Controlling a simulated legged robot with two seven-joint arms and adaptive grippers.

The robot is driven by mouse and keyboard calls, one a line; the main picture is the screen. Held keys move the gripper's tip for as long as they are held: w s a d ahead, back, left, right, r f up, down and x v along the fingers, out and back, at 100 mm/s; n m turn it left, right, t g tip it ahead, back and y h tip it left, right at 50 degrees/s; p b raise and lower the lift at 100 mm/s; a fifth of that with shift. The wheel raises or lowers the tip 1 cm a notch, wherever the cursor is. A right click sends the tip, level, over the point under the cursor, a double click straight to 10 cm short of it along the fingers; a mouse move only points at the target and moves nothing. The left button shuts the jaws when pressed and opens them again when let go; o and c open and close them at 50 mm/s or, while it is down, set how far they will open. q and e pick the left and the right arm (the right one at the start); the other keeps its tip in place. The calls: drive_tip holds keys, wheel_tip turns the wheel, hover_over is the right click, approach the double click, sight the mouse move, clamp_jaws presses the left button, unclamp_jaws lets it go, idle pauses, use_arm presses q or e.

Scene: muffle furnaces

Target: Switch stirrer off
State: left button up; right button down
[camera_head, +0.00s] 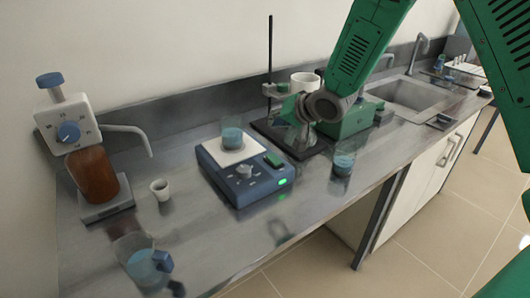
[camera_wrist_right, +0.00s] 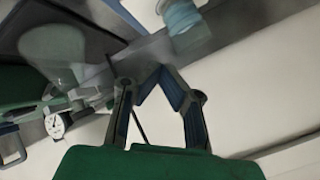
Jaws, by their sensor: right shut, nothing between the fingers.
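The stirrer (camera_head: 219,175) is a blue unit with a white top plate on the steel bench. A beaker of blue liquid (camera_head: 232,137) stands on the plate. A round knob (camera_head: 244,171) and a green rectangular part (camera_head: 273,160) are on its front panel, and a small green light (camera_head: 283,181) glows at its front right. My right gripper (camera_head: 291,107) is over the bench behind and right of the stirrer, apart from it; its fingers are hard to make out there. In the right wrist view my right gripper (camera_wrist_right: 157,76) is shut and empty. My left gripper is not in view.
A bottle-top dispenser (camera_head: 92,175) and white cup (camera_head: 160,189) stand left. One beaker (camera_head: 145,265) is near the front edge, another (camera_head: 343,162) right of the stirrer. A stand rod (camera_head: 270,65) rises behind; a sink (camera_head: 405,93) is farther right.

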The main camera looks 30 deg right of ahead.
drive_tip(key=b, duration=0.7)
hover_over(271, 156)
drive_tip(key=f, duration=0.7)
drive_tip(key=shift+s+f, duration=0.2)
drive_tip(key=shift+f, duration=0.05)
drive_tip(key=shift+w+d+f, duration=0.15)
drive_tip(key=shift+f, duration=0.75)
drive_tip(key=shift+a+r, duration=0.1)
drive_tip(key=shift+a, duration=0.1)
drive_tip(key=shift+d, duration=0.1)
drive_tip(key=shift+f, duration=0.3)
